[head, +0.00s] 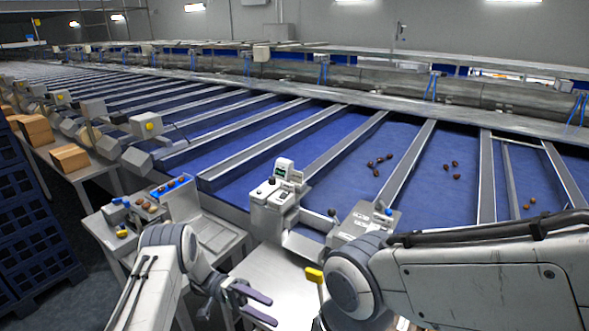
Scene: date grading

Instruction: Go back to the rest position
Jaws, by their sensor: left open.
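My left gripper (268,309) is low in the middle of the head view, at the end of my left arm that comes in from the lower left. Its two dark purple fingers are spread apart, with nothing between them. It is in front of a light metal table (262,272). My right arm comes in from the right edge across the lower right, and its gripper is not in view.
Blue conveyor lanes (350,170) with several brown dates (377,163) run behind. A small machine (275,203) stands at the lane edge. A side table (215,236) holds a blue-edged tray. Cardboard boxes (70,157) and blue crates (35,225) stand at left.

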